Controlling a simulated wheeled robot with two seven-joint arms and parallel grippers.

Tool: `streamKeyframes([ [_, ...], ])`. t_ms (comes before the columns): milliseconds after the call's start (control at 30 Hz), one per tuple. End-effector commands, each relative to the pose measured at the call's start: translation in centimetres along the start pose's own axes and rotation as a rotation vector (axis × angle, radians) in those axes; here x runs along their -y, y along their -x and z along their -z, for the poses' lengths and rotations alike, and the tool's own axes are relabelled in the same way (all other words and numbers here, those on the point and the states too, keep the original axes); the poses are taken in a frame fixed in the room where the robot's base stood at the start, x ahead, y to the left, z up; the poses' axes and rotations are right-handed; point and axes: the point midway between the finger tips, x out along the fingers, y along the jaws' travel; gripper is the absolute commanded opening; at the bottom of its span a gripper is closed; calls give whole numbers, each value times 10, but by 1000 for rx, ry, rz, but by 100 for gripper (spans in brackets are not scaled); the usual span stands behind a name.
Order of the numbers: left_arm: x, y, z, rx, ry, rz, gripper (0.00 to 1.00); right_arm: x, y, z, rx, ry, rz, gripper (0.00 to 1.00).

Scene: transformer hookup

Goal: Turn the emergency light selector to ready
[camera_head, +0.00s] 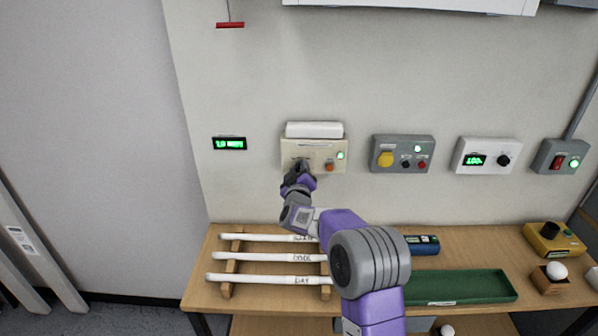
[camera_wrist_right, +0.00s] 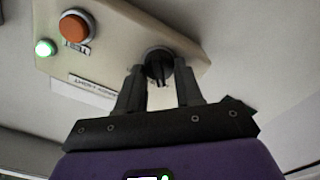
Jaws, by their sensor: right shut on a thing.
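The cream emergency light box (camera_head: 318,148) is on the wall at centre left, with a white lamp (camera_head: 314,130) on top. It has a green light (camera_head: 341,155) and an orange button (camera_head: 329,167). My right gripper (camera_head: 301,166) is at the box's lower left and hides the selector there in the head view. In the right wrist view, the black selector knob (camera_wrist_right: 157,62) lies between the two fingers of my right gripper (camera_wrist_right: 158,78), which is shut on it. The box face (camera_wrist_right: 110,45) fills the upper part, its green light lit. The selector's setting cannot be read. My left gripper is out of view.
A grey box (camera_head: 402,140) with a yellow knob, a white display box (camera_head: 485,143) and a red-switch box (camera_head: 562,150) are to the right on the wall. Below, the wooden table (camera_head: 205,290) holds white tubes on a rack (camera_head: 265,257) and a green tray (camera_head: 460,288).

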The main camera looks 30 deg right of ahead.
Motion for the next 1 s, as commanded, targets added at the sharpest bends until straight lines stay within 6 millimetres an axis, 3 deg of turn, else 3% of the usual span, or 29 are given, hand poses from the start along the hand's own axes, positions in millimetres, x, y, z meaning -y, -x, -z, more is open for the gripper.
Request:
streamKeyframes([
  [367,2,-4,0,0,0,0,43,0,0,-1,0,-72,0,5],
  [1000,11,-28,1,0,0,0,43,-2,0,-2,0,-539,0,5],
])
